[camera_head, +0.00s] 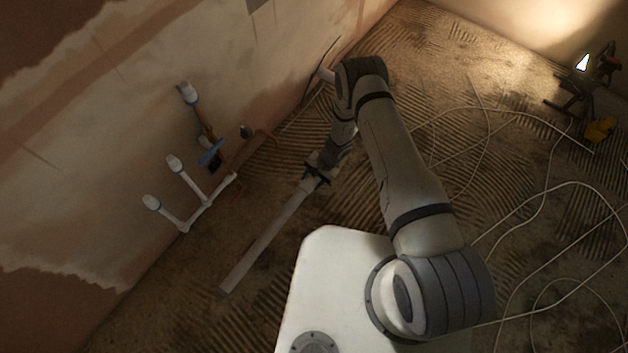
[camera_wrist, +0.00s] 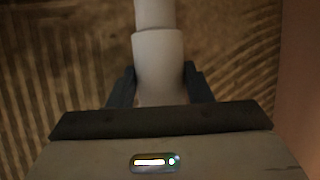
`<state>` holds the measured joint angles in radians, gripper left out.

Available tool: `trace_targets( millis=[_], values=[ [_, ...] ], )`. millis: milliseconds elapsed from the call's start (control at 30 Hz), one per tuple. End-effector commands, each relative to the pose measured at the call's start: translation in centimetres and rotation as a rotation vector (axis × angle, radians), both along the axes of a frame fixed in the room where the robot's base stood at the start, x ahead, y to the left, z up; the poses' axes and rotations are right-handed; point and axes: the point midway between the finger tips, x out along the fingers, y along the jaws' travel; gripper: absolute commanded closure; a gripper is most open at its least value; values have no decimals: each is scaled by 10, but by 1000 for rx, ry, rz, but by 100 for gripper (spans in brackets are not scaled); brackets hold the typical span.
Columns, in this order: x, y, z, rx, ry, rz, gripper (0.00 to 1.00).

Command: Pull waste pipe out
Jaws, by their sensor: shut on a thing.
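The waste pipe is a long, straight, pale grey-white tube (camera_head: 262,243), sloping down and left in the head view. My gripper (camera_head: 314,178) is shut on its upper right end. Its far end hangs at the lower left over the floor, apart from the wall pipes in this view. In the wrist view the pipe (camera_wrist: 157,48) runs away from between the dark fingers of my gripper (camera_wrist: 156,86), with a wider sleeve nearest the fingers and a narrower part beyond. The stretch inside the jaws is partly hidden.
White capped pipe stubs (camera_head: 188,182) and a blue-handled valve (camera_head: 211,152) stand out from the plaster wall (camera_head: 130,110) at the left. Pale cables (camera_head: 545,200) loop over the ridged floor at the right. A work lamp (camera_head: 584,80) stands at the far right.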

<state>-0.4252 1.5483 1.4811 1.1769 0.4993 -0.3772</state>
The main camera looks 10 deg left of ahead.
Motion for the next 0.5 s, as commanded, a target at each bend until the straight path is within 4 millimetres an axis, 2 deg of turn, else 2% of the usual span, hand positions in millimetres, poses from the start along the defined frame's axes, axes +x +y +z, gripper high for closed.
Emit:
trace_targets(
  millis=[300, 333, 500],
  values=[
    [-2, 6, 1, 5, 5, 2, 95],
    [-2, 6, 1, 4, 6, 2, 54],
    [-2, 6, 1, 3, 3, 3, 40]
  ],
)
